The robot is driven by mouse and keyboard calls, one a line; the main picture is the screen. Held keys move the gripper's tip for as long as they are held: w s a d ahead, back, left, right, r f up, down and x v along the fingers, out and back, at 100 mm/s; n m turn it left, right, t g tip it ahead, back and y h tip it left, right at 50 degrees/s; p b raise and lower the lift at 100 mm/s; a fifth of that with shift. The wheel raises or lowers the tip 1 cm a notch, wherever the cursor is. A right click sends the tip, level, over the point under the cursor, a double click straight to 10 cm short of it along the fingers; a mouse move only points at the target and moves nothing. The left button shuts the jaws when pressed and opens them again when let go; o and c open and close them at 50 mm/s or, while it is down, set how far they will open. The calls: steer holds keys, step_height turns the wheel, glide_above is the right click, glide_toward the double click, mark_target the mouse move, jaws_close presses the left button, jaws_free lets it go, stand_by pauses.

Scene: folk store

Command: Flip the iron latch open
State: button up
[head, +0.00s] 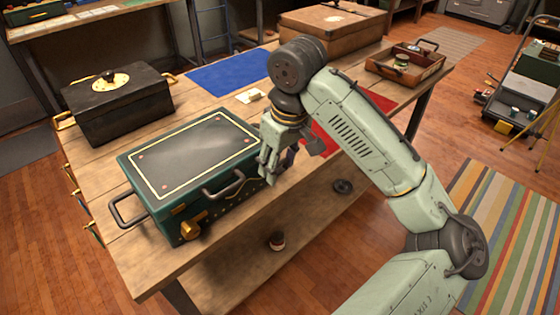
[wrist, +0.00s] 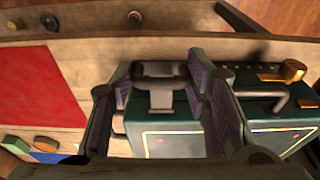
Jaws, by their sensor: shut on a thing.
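A green chest (head: 150,165) with a dark, gold-lined lid stands on the wooden table. My gripper (head: 275,168) is at the right end of its front side, pointing down. In the wrist view, a dark grey iron latch (wrist: 160,88) sits at the chest's front edge, between the two purple-padded fingers of my gripper (wrist: 160,76). The fingers are shut on the latch's wide upper part. In the head view my gripper hides the latch. A brass latch (head: 192,230) is on the front left; it also shows in the wrist view (wrist: 290,72).
A dark carry handle (head: 222,187) sticks out from the chest's front, between the two latches. A black box (head: 115,105) stands behind left. A blue mat (head: 228,73), a red mat (head: 325,143), a brown case (head: 330,28) and a wooden tray (head: 415,72) are also on the table.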

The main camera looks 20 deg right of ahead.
steer(key=shift+r+g, duration=0.25)
steer(key=shift+g, duration=0.15)
stand_by(0.3)
steer(key=o, duration=0.9)
steer(key=shift+o, duration=0.2)
steer(key=shift+w+a+r, duration=0.1)
step_height(320, 180, up, 12)
steer(key=shift+s+d, duration=0.25)
steer(key=shift+s, duration=0.2)
